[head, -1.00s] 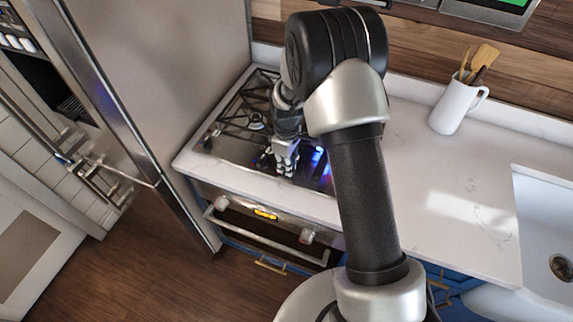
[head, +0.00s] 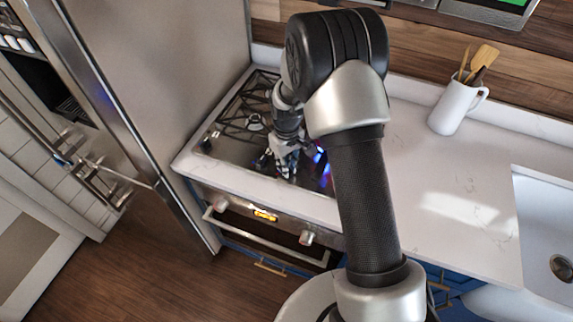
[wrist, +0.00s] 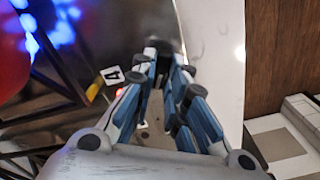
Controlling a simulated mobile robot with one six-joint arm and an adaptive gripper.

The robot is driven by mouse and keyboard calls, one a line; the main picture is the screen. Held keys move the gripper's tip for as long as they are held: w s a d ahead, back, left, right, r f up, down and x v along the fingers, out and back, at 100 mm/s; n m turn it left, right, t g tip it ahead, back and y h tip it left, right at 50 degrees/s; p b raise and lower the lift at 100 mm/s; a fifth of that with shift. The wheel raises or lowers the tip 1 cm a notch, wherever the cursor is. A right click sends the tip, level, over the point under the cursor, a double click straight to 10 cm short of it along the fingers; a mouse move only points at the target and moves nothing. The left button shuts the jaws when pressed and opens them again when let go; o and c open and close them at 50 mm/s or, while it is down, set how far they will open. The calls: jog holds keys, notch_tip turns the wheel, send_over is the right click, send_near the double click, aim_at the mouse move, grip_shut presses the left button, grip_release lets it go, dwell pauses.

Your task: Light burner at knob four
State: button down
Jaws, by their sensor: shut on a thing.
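The gas cooktop (head: 225,163) is set in the counter, with black grates and a steel surface. A white label reading 4 (wrist: 112,75) lies left of my fingers in the wrist view. My gripper (head: 286,174) is low over the front right part of the cooktop, fingers pointing down. In the wrist view my gripper (wrist: 165,62) is closed around a small dark knob (wrist: 163,47), mostly hidden by the fingers. Bright blue light shows beside my gripper in the head view and at upper left in the wrist view; I cannot tell its source.
The oven front (head: 262,214) with its handle is below the cooktop. A tall steel fridge (head: 150,90) stands at left. A white utensil jug (head: 457,108) and a sink (head: 548,215) are at right. The counter between is clear. A red round shape (wrist: 12,55) is at the wrist view's left edge.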

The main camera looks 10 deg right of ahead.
jog(key=c, duration=1.6)
grip_release()
jog(key=shift+r, duration=0.15)
notch_tip(320, 180, up, 12)
